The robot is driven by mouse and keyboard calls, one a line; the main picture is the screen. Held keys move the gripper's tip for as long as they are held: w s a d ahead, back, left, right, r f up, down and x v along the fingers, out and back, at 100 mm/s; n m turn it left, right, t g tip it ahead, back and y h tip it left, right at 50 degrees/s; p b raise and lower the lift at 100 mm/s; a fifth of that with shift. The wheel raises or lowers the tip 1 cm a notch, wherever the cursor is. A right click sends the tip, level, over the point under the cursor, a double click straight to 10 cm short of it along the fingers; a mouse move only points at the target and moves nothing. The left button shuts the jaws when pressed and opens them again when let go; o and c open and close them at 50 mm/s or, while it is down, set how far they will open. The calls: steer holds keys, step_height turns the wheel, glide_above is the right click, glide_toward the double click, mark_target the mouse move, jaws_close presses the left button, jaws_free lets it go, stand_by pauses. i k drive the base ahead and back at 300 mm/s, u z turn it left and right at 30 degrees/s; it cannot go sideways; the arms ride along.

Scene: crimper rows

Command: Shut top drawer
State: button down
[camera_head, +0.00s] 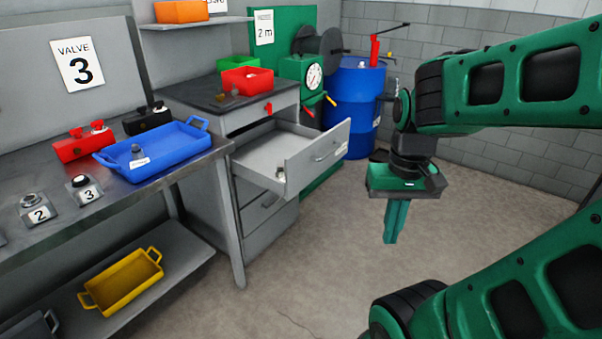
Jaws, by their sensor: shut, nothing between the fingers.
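A grey drawer cabinet (228,180) stands beyond the workbench. Its open drawer (318,157) sticks far out to the right, below a narrow front panel (261,115) with a small red part on it. The drawer has a bar handle on its front and a small object (281,172) inside. Whether the narrow panel is a separate drawer I cannot tell. Closed drawer fronts (268,208) show below. My green gripper (391,240) points down, shut and empty, to the right of the drawer front and apart from it.
The workbench (200,160) at left bears a blue tray (155,150), with a yellow tray (122,283) on its lower shelf. A red bin (247,80) sits on the cabinet. A blue barrel (355,105) stands behind. The floor (320,260) before the drawer is clear.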

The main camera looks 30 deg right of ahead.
mark_target(304, 153)
steer(key=u, duration=0.05)
steer(key=i, duration=1)
steer(key=z, duration=0.05)
